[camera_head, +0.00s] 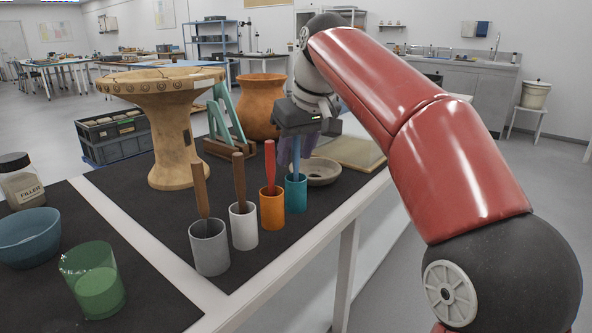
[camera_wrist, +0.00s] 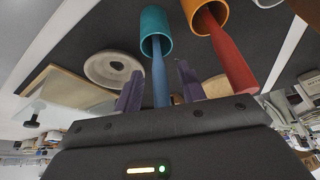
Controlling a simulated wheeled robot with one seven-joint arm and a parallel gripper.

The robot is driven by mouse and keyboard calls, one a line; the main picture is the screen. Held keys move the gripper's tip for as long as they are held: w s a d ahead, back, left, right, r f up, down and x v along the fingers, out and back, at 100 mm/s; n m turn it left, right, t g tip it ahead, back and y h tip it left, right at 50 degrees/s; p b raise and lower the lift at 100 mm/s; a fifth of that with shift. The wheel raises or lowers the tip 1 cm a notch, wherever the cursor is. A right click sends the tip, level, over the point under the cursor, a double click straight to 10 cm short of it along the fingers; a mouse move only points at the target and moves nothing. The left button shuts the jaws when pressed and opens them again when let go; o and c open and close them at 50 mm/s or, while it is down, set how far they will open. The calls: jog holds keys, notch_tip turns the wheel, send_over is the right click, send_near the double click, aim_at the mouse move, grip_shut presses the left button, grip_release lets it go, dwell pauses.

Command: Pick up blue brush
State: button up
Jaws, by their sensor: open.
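The blue brush (camera_head: 296,157) stands upright in a teal cup (camera_head: 296,194) at the right end of a row of cups. My gripper (camera_head: 296,143) is at the brush's upper handle, seen from the head camera. In the wrist view, the blue brush (camera_wrist: 160,80) runs from the teal cup (camera_wrist: 155,24) down between the two purple fingers of my gripper (camera_wrist: 158,88). The fingers are open, with a gap on each side of the handle. The brush's top end is hidden by the gripper body.
An orange cup (camera_head: 272,209) with a red brush (camera_head: 270,165) stands close beside the teal cup. White and grey cups (camera_head: 209,248) with brown-handled brushes stand further left.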

grip_shut()
dwell(0.4)
